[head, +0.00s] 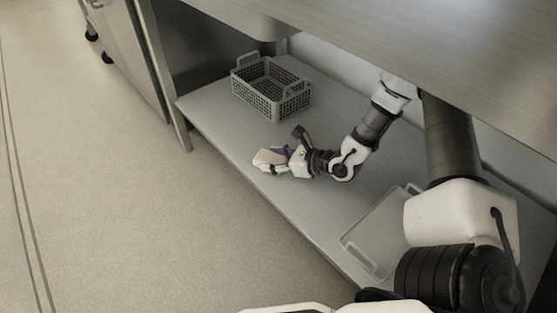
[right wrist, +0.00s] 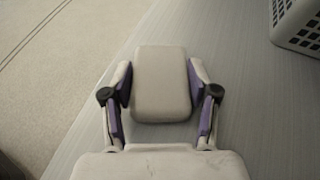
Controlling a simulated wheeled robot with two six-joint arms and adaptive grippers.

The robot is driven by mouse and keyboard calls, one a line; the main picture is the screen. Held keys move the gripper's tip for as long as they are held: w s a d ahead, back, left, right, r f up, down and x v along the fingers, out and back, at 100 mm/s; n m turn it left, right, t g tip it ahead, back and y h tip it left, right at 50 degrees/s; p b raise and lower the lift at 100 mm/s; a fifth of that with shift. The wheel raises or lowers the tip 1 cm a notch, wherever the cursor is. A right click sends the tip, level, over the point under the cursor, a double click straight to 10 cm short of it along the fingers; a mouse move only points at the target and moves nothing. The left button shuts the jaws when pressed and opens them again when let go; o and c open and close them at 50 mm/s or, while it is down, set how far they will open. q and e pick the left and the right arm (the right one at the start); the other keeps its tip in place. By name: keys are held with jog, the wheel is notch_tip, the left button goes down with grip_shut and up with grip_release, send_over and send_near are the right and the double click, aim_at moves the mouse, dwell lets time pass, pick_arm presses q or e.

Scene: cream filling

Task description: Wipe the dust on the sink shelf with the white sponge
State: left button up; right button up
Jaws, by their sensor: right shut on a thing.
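The white sponge (right wrist: 161,84) is held between the two purple-padded fingers of my right gripper (right wrist: 161,98). In the head view the sponge (head: 265,157) is at the tip of my right gripper (head: 279,160), over the front part of the grey sink shelf (head: 215,107). The sponge is low over the shelf, near its front edge; I cannot tell if it touches the surface. No dust can be made out on the shelf in either view. My left gripper is not in view.
A grey mesh basket (head: 270,92) with handles stands toward the far end of the shelf, and its corner shows in the right wrist view (right wrist: 297,38). A pale flat tray (head: 372,238) lies at the near end. The metal counter (head: 440,50) hangs above. Open floor (head: 110,180) lies left.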

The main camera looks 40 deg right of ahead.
notch_tip(320, 180, up, 6)
jog(key=p, duration=0.5)
jog(key=shift+f+p, duration=0.1)
jog(key=shift+p, duration=0.2)
notch_tip(320, 180, up, 3)
jog(key=p, duration=0.3)
